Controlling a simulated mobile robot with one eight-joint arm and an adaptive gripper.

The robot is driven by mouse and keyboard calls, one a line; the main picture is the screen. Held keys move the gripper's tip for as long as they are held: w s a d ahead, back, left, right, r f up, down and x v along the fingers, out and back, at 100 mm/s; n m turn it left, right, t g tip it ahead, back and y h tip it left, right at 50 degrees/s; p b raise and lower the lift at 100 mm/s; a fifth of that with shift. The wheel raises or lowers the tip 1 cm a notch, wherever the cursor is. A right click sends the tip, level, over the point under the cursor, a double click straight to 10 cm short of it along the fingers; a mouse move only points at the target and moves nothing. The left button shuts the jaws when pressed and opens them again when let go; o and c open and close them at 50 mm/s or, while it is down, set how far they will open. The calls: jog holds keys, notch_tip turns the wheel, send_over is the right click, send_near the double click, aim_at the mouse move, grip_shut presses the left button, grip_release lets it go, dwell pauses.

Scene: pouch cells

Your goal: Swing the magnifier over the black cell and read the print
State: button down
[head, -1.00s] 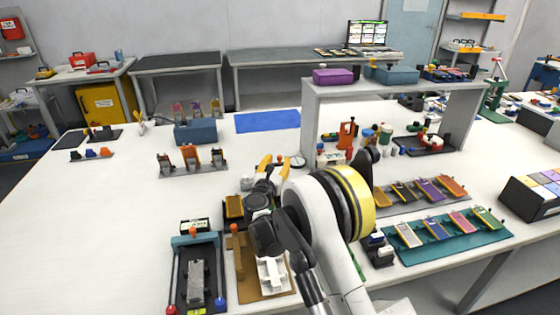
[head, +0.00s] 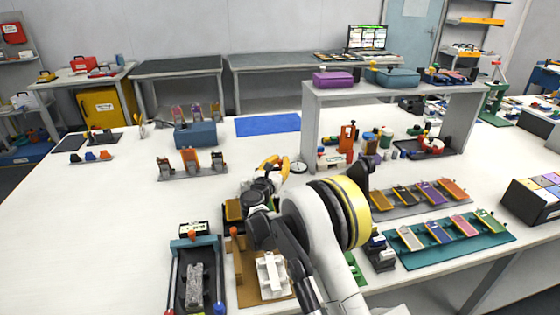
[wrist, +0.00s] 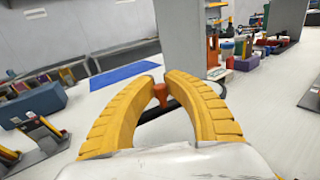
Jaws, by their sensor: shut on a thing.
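My gripper (head: 277,161) has yellow fingers and reaches over the middle of the white table. In the wrist view its fingertips (wrist: 160,82) are shut on a small orange-red knob (wrist: 160,97). A dark curved rim, seemingly the magnifier's (wrist: 152,116), shows just below the knob, partly hidden by the fingers. In the head view a small round lens with a dark rim (head: 299,166) is beside the right finger. A black cell (head: 405,194) lies in the back row at the right, between a yellow-orange and a purple cell. Its print is too small to read.
A grey shelf stand (head: 310,120) rises behind the gripper, with bottles and tools beneath. A teal tray (head: 498,235) of cells lies at the front right. A blue mat (head: 268,124) and a blue block (head: 195,134) are farther back.

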jog(key=shift+s+m+g+h, duration=0.25)
jog(key=shift+s+m+h, duration=0.15)
jog(key=shift+h, duration=0.3)
jog(key=shift+s+m+g+h, duration=0.25)
jog(key=shift+m+h, duration=0.25)
jog(key=shift+h, duration=0.2)
jog(key=c, duration=1.4)
grip_release()
jog(key=shift+o, duration=0.2)
jog(key=v, duration=1.2)
